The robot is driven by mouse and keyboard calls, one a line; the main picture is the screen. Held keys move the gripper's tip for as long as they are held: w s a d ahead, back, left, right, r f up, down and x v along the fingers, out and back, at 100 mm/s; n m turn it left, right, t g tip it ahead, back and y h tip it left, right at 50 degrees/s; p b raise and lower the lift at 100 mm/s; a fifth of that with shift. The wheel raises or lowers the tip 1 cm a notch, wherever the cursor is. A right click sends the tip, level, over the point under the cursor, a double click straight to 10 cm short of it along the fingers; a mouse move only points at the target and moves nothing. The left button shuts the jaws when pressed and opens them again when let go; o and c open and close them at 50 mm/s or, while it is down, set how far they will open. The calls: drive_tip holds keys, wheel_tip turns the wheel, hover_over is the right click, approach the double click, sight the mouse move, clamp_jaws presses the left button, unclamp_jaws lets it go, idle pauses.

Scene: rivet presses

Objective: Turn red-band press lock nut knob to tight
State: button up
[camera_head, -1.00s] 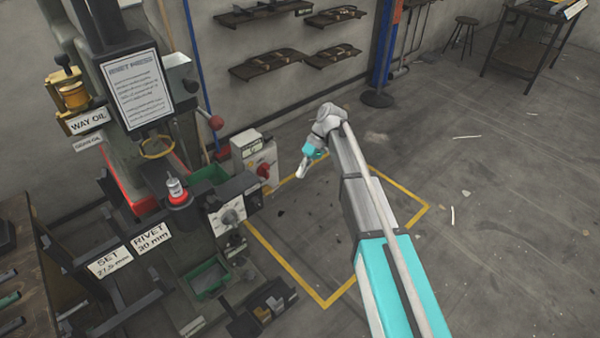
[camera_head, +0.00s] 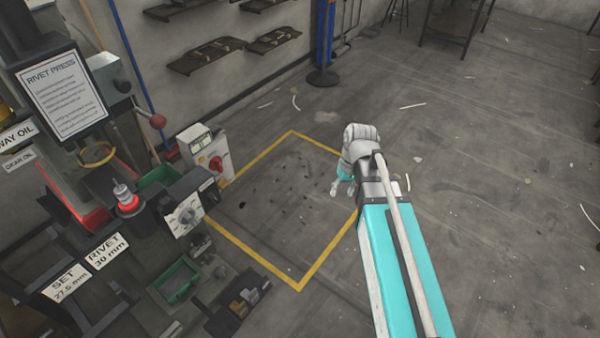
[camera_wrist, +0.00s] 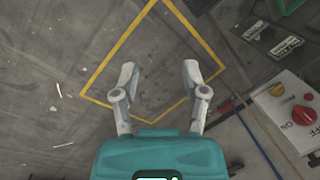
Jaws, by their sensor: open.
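The rivet press (camera_head: 85,165) stands at the left of the head view, with a red part low on its body. A small upright metal piece with a red band (camera_head: 129,204) sits on its front. A grey knob (camera_head: 186,215) is on a pale dial plate on the dark block in front; its pointer setting is too small to read. I cannot tell for sure which part is the lock nut knob. My gripper (camera_head: 344,188) is right of the press, apart from it. In the wrist view my gripper (camera_wrist: 160,72) is open and empty, with floor between its fingers.
A control box (camera_head: 207,153) with a red knob stands behind the dial plate; it also shows in the wrist view (camera_wrist: 290,112), marked OFF and ON. A yellow floor outline (camera_head: 250,253) surrounds bare floor. Green bins (camera_head: 177,283) are below the press. A blue post (camera_head: 325,45) stands behind.

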drive_tip(key=s+d+m+t+h, duration=0.1)
drive_tip(key=s+d+m, duration=0.1)
drive_tip(key=s+d, duration=0.3)
drive_tip(key=d, duration=0.3)
drive_tip(key=shift+d+f+m+h, duration=0.15)
drive_tip(key=shift+d+m+h, duration=0.2)
drive_tip(key=shift+m+h, duration=0.05)
drive_tip(key=shift+s, duration=0.1)
